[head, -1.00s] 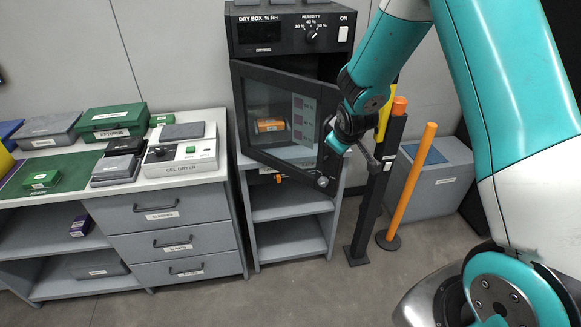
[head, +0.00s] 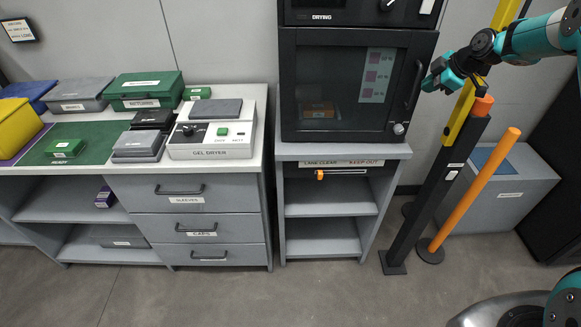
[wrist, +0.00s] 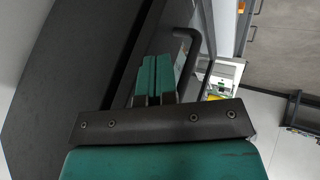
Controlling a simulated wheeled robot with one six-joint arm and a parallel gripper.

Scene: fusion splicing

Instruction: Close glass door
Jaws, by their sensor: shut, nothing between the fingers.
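The dry box's glass door (head: 345,85) lies flat against the front of the black cabinet in the head view, with no visible gap. Its dark bar handle (head: 414,84) is at the right edge. An orange item (head: 318,111) shows dimly through the glass. My gripper (head: 430,84) is just right of the handle, at about its height. In the wrist view my gripper's fingers (wrist: 156,75) are together with nothing between them. The handle (wrist: 190,50) is close beside them there; I cannot tell whether they touch.
A black post with an orange top (head: 440,180) and a thinner orange post (head: 475,190) stand right of the cabinet. A counter with a gel dryer (head: 213,130) is at the left. The floor in front is clear (head: 330,295).

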